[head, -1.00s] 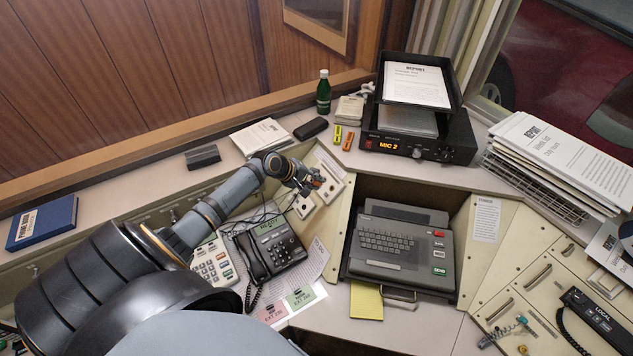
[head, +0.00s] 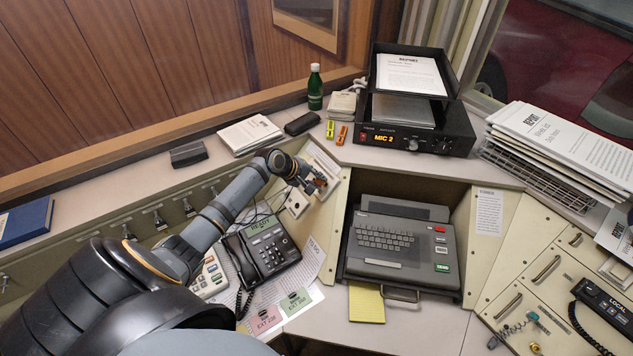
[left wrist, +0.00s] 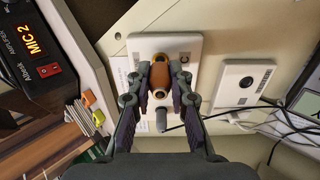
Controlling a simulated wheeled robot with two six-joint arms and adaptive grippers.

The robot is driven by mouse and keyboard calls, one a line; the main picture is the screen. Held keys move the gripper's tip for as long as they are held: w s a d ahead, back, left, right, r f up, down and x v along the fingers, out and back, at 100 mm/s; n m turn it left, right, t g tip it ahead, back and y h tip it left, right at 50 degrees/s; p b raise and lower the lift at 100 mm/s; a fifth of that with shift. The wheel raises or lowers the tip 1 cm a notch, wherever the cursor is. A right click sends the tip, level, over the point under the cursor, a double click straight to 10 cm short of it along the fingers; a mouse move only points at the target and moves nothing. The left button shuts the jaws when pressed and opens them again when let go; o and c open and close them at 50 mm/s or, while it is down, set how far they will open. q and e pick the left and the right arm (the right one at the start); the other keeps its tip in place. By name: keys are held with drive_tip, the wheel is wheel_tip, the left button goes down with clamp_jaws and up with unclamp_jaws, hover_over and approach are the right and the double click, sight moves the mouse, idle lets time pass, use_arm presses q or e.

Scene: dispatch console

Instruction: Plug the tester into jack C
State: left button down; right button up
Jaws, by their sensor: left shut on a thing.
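My left gripper (head: 317,184) is at the slanted cream panel behind the desk phone. In the left wrist view the gripper (left wrist: 162,78) is shut on the tester (left wrist: 159,72), a copper-orange cylinder with a pale metal end. The tester is in front of a white jack plate (left wrist: 187,42) whose printed letter looks like C. It hides the socket behind it, so I cannot tell whether it is seated. A grey plug-like piece (left wrist: 161,119) is just below the tester. A second white jack plate (left wrist: 245,84) with a dark round hole is to the right. My right gripper is out of view.
The desk phone (head: 266,250) and thin black cables are close below my left arm. The keyboard terminal (head: 400,242) stands in the recess to the right. The MIC 2 amplifier (head: 420,130) and small orange and yellow blocks (head: 341,133) are on the shelf above.

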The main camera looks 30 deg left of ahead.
use_arm(q)
drive_tip(key=shift+p, duration=0.4)
drive_tip(key=shift+w+f, duration=0.25)
drive_tip(key=shift+f, duration=0.05)
idle(0.8)
drive_tip(key=shift+d+r+p, duration=0.1)
drive_tip(key=shift+p, duration=0.25)
drive_tip(key=shift+w+d+f, duration=0.1)
drive_tip(key=shift+w+f, duration=0.15)
drive_tip(key=shift+f, duration=0.1)
idle(0.9)
idle(0.6)
drive_tip(key=shift+f, duration=0.2)
idle(0.8)
drive_tip(key=c, duration=0.7)
unclamp_jaws()
drive_tip(key=shift+w, duration=0.15)
drive_tip(key=shift+o, duration=0.2)
drive_tip(key=shift+p, duration=0.3)
